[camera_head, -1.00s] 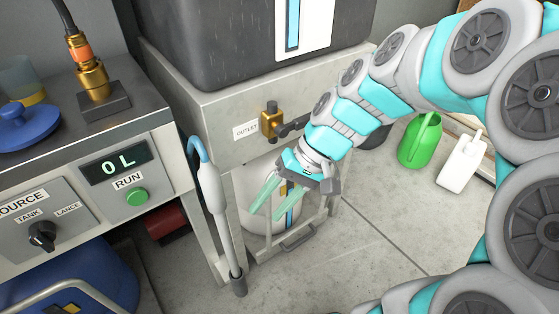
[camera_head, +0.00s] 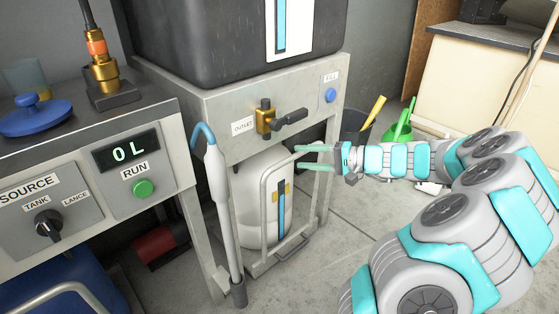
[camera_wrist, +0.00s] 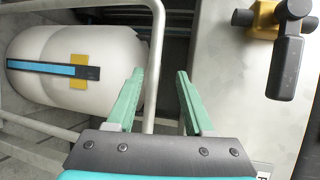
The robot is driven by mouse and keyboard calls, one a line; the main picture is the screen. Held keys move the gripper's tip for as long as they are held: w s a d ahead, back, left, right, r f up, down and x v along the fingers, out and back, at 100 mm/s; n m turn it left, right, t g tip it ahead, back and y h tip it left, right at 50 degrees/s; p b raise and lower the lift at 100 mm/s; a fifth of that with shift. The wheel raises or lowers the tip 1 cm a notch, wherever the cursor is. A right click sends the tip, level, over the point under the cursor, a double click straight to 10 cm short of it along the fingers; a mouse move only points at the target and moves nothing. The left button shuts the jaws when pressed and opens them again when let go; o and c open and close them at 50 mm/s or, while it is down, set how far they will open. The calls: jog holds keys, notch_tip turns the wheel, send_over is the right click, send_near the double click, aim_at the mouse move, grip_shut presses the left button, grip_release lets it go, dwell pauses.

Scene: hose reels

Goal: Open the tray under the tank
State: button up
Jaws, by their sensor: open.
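The tank (camera_head: 225,45) is a large dark box on a grey metal stand. My gripper (camera_head: 298,157) is open, with green fingers pointing left near the top of the frame. In the wrist view a frame tube (camera_wrist: 156,60) shows between the fingers (camera_wrist: 160,75); whether they reach around it I cannot tell.
A brass outlet valve with a dark lever (camera_head: 268,118) sits just above my gripper. A grey lance (camera_head: 222,210) leans at the stand's left. A console (camera_head: 125,165) stands at the left. A dark bin (camera_head: 356,128) and green can (camera_head: 399,130) are behind my arm.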

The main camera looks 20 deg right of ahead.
jog(key=w+a+f+t, duration=0.1)
jog(key=w+a+f, duration=0.1)
jog(key=w, duration=0.4)
jog(key=shift+a+f+m+b, duration=0.2)
jog(key=shift+a+m+b, duration=0.25)
jog(key=shift+a, duration=0.2)
jog(key=shift+c, duration=0.3)
grip_shut()
dwell(0.8)
